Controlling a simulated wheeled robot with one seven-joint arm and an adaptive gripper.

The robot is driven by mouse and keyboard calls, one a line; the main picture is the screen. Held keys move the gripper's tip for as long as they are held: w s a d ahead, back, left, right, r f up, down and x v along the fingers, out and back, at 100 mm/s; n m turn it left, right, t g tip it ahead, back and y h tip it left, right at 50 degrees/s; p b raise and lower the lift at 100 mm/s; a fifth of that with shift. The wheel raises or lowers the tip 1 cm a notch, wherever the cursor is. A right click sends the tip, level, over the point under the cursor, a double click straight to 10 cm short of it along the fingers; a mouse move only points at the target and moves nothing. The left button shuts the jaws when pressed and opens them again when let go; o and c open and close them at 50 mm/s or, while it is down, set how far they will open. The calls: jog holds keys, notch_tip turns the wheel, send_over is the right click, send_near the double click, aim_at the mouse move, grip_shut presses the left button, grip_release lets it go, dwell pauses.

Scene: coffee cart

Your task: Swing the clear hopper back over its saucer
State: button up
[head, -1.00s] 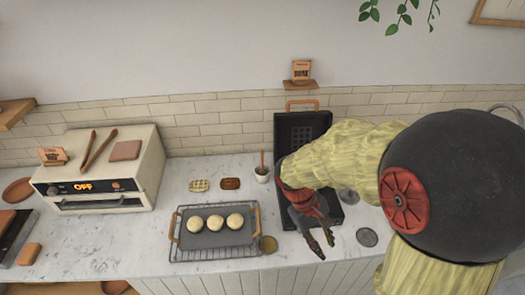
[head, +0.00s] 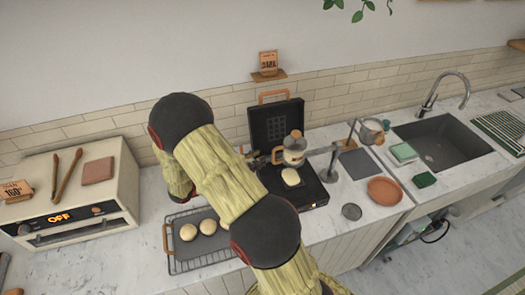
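A terracotta saucer (head: 384,190) lies empty on the counter to the right; a small grey disc (head: 351,212) lies nearer. My forearm hides most of my gripper (head: 252,156); only dark tips seem to show near the handle, and I cannot tell whether they touch it.
A wire rack with a dark tray (head: 192,248) and pale rounds is partly behind my arm. An oven (head: 75,200) stands left. A clear jug (head: 371,131) stands or hangs beyond the post, by the sink (head: 445,147). The counter around the saucer is mostly clear.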

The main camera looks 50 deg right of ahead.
aim_at(274, 152)
jog(key=x, duration=0.7)
jog(key=shift+s+d, duration=0.2)
jog(key=shift+d, duration=0.15)
jog(key=c, duration=0.4)
jog(key=shift+c, duration=1)
grip_shut()
jog(key=shift+r, duration=0.1)
